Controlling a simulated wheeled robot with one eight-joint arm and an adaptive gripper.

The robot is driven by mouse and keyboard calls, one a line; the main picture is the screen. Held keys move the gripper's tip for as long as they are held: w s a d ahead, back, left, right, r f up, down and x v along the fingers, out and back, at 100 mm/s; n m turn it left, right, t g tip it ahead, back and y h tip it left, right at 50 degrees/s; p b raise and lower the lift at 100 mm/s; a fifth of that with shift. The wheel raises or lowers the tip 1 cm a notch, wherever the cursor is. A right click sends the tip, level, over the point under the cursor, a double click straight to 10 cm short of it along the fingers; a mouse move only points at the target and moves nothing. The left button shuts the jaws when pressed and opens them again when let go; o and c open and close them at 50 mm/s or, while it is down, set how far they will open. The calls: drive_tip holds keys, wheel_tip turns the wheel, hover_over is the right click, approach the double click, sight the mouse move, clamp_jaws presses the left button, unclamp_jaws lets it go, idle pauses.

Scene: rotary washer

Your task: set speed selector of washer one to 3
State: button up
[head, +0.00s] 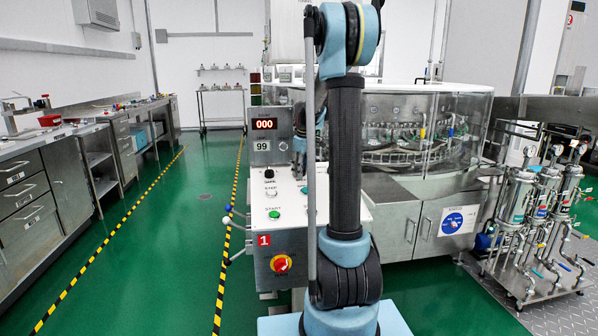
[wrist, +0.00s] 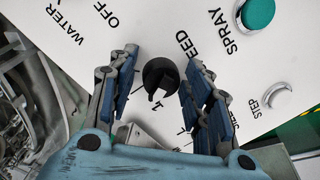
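The washer (head: 405,120) with the red label 1 on its front stands behind my arm in the head view. Its white control panel (head: 258,192) also fills much of the wrist view (wrist: 255,60). The speed selector, a round black knob (wrist: 160,72), sits beside partly hidden lettering ending in "EED". A "1" is printed just below it, and a pale notch on the knob's lower side faces roughly that way. My gripper (wrist: 162,62) is open, with one finger on each side of the knob and visible gaps. Other scale numbers are hidden or unclear.
A green spray button (wrist: 258,14) and a white step button (wrist: 277,96) lie to the right on the panel. Green floor is free to the left.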

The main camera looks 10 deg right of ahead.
drive_tip(key=shift+a, duration=0.1)
drive_tip(key=shift+r, duration=0.2)
wheel_tip(320, 180, up, 11)
drive_tip(key=s, duration=0.2)
drive_tip(key=shift+r, duration=0.15)
idle(0.4)
